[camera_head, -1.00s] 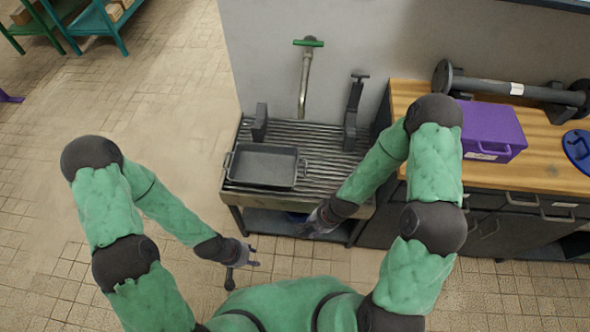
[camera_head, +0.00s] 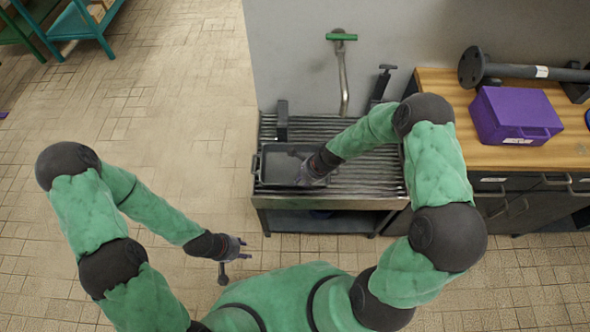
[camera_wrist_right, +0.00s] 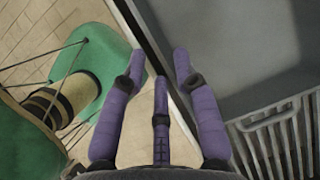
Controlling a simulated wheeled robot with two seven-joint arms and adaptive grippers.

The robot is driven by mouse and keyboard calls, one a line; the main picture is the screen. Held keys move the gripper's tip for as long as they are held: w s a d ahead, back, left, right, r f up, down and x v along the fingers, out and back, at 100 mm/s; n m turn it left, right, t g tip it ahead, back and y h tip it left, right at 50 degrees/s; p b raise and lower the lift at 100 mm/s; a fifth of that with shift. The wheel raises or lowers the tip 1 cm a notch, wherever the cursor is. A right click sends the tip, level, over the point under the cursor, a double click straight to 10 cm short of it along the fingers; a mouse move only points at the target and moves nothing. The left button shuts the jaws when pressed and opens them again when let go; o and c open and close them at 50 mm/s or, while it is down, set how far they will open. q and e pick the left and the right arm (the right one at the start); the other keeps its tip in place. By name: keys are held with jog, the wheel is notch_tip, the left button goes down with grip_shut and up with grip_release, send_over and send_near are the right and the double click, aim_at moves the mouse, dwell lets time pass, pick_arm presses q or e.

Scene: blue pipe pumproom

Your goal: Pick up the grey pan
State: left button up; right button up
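The grey pan (camera_head: 278,166) is a shallow rectangular tray with side handles. It rests on the left part of the slatted metal table. My right gripper (camera_head: 306,178) is over the right end of the pan and hides that end and its handle. In the right wrist view its purple fingers (camera_wrist_right: 160,90) are spread with nothing between them. The grey surface beside them looks like the pan (camera_wrist_right: 245,50); I cannot tell whether they touch it. My left gripper (camera_head: 237,258) is open and empty over the floor, in front and left of the table.
The slatted table (camera_head: 370,172) has dark upright brackets (camera_head: 282,120) at the back. A pipe with a green handle (camera_head: 341,37) rises behind it. A wooden counter (camera_head: 555,150) with a purple box (camera_head: 515,115) stands to the right.

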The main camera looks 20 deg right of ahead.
aim_at(295, 187)
jog(key=b+x, duration=0.2)
jog(key=x, duration=0.4)
jog(key=shift+w+f+b, duration=0.1)
jog(key=shift+f+b, duration=0.15)
jog(key=shift+b, duration=0.1)
jog(key=shift+r, duration=0.1)
jog(key=shift+c, duration=0.2)
grip_shut()
